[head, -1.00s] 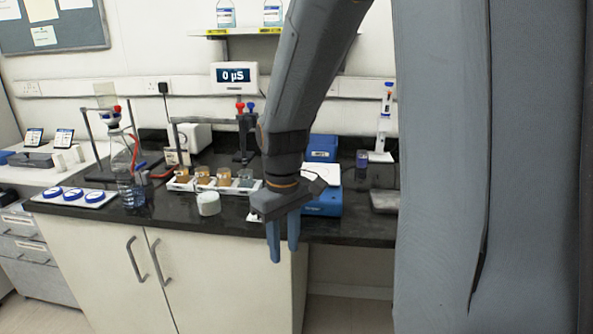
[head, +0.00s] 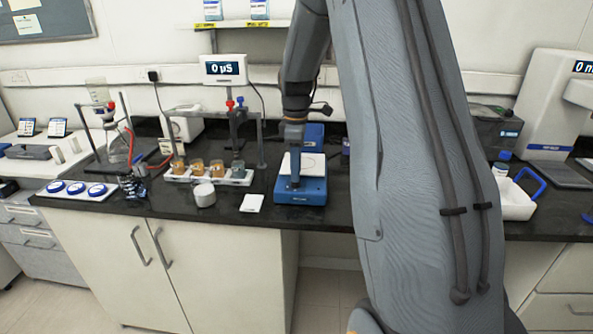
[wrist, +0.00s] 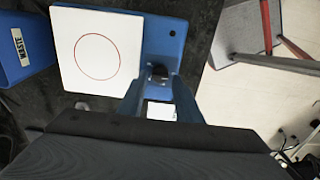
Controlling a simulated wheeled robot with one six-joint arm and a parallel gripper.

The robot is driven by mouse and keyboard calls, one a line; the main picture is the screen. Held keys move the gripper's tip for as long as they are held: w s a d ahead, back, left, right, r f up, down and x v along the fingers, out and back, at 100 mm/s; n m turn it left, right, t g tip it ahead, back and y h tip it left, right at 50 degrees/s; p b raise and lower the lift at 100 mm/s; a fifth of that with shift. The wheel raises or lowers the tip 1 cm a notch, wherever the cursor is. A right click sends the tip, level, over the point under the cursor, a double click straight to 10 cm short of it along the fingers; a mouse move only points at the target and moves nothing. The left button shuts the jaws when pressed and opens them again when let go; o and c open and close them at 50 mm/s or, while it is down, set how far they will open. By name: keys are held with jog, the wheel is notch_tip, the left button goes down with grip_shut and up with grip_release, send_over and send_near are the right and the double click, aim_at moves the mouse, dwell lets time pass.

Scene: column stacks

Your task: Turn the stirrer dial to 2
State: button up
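The stirrer is a blue box (head: 313,197) with a white square top plate, on the black bench top near its front edge. In the wrist view the plate (wrist: 95,50) carries a red circle, and the blue body (wrist: 160,30) shows beside it. The small black dial (wrist: 159,71) is on that blue part. My gripper (wrist: 160,78) points down at the dial, its two fingers apart with the dial between or just beyond the tips. I cannot tell whether they touch it. In the head view my gripper (head: 294,182) is over the stirrer and hides the dial.
A white card (head: 252,202) and a white round pot (head: 204,194) lie left of the stirrer. A rack with several beakers (head: 208,174) stands behind them. A blue waste box (wrist: 20,48) is close behind the stirrer.

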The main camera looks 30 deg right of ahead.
jog(key=shift+f, duration=1)
jog(key=shift+c, duration=0.3)
jog(key=c, duration=0.7)
jog(key=shift+c, duration=0.2)
